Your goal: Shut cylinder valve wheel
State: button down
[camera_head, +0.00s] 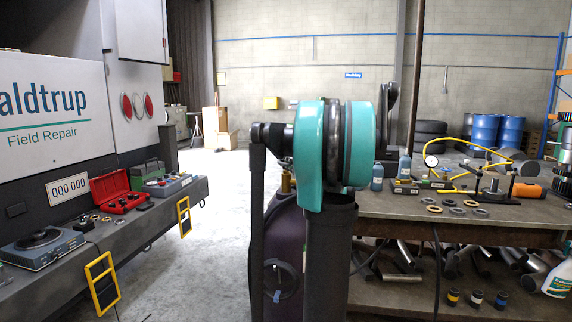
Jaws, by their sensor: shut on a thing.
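A dark purple gas cylinder (286,232) stands upright at the left end of the workbench, partly behind my arm. A small brass-coloured valve part (287,182) shows at its top, just left of my dark upright arm link. The valve wheel cannot be made out; my teal and black arm joint covers the area above and beside the valve. My gripper's fingers are not visible, so their place relative to the wheel cannot be told.
The workbench (500,232) at right carries gauges, rings and a yellow hose (490,152). Metal tubes lie on its lower shelf. At left, a truck deck (150,215) holds a red case (117,190) and instruments. Clear floor (215,215) lies between deck and cylinder.

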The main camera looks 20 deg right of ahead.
jog(key=m+h, duration=0.2)
jog(key=h, duration=0.2)
jog(key=m+h, duration=0.3)
jog(key=h, duration=0.1)
jog(key=shift+a+m+h, duration=0.2)
jog(key=shift+m+h, duration=0.1)
jog(key=m+g+h, duration=0.2)
jog(key=h, duration=0.1)
jog(key=m+g+h, duration=0.2)
jog(key=m+h, duration=0.1)
jog(key=h, duration=0.1)
jog(key=m+g+h, duration=0.2)
jog(key=g, duration=0.1)
jog(key=m+g+h, duration=0.2)
jog(key=shift+w+d+m+g+h, duration=0.1)
jog(key=shift+d+m+g+h, duration=0.05)
jog(key=shift+m+g+h, duration=0.85)
jog(key=shift+m+g, duration=0.9)
jog(key=shift+g, duration=0.7)
jog(key=shift+d, duration=0.1)
jog(key=c, duration=1.7)
grip_release()
jog(key=shift+c, duration=0.2)
jog(key=shift+o, duration=0.8)
